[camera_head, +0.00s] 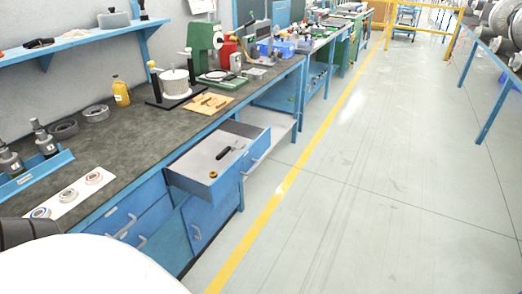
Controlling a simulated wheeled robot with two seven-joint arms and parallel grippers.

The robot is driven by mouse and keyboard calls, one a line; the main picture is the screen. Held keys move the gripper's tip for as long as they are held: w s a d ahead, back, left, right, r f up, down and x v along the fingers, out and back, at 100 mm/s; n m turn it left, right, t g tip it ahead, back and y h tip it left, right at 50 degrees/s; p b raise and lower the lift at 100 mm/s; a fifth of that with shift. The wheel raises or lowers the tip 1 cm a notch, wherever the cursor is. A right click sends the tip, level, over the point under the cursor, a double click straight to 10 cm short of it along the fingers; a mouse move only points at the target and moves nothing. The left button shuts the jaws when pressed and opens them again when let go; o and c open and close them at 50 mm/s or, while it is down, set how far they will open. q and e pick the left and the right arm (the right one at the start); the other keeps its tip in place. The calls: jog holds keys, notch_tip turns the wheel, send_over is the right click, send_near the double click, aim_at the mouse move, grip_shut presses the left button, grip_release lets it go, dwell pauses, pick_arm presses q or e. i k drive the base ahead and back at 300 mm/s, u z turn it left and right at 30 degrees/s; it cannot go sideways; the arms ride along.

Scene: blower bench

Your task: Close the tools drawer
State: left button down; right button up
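A blue drawer (184,184) with a light grey inside is pulled out from under the bench top, on the aisle side. Its front panel with a pale handle (253,166) faces the aisle. A dark-handled tool (223,153) and a small brownish-yellow roll (213,174) lie inside it. No label shows that this is the tools drawer, but it is the only drawer I see open. Neither of my grippers shows in this view.
The dark bench top (130,140) holds a wooden board (207,104), a yellow bottle (121,92) and a white strip with rings (70,192). Shut blue drawers (128,215) are nearer to me. The floor (340,190) beside the drawer is clear.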

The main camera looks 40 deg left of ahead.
aim_at(189, 171)
jog(key=u, duration=0.45)
jog(key=i, duration=0.95)
jog(key=u, duration=0.75)
